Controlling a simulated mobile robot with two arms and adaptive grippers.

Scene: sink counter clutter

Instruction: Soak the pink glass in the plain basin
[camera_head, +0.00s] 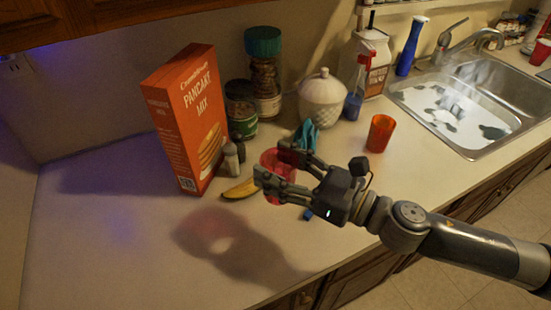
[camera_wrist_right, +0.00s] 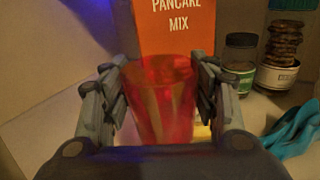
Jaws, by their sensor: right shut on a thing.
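The pink glass (camera_head: 272,160) is held between the fingers of my right gripper (camera_head: 272,163). In the right wrist view the translucent glass (camera_wrist_right: 162,100) stands roughly upright between both finger pads (camera_wrist_right: 161,98), which close on its sides. A shadow on the counter to the lower left suggests it is held above the surface. A steel sink basin (camera_head: 490,75) is at the upper right, with a white, dark-patched surface inside. I cannot tell whether this is the plain basin. My left gripper is not in view.
A pancake mix box (camera_head: 188,120), banana (camera_head: 240,189), small shaker (camera_head: 231,160), jars (camera_head: 263,85), and white lidded pot (camera_head: 321,98) stand behind the gripper. An orange cup (camera_head: 380,133) stands between it and the sink. A faucet (camera_head: 485,40) overhangs the sink. The front-left counter is clear.

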